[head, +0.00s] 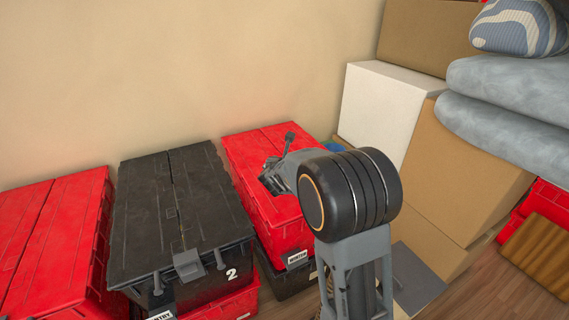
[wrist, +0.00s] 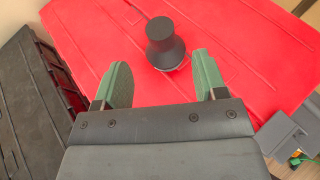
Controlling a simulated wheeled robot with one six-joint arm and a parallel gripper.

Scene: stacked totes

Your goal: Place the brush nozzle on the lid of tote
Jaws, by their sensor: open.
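The brush nozzle (wrist: 165,42) is a dark grey piece with a round top and a flared lower end. In the wrist view it stands on the red lid (wrist: 245,45) of a tote. My gripper (wrist: 161,76) is open, its two green fingers apart and empty. The nozzle shows beyond the fingertips, roughly between them, with the lid around it. In the head view my gripper (head: 272,178) is over the right red tote (head: 252,150), and my arm hides part of that lid.
A black tote (head: 165,215) marked 2 stands left of the red one, with another red tote (head: 50,240) farther left. A white box (head: 385,110), cardboard boxes (head: 460,180) and grey folded bedding (head: 500,120) stand at the right. The wall is behind.

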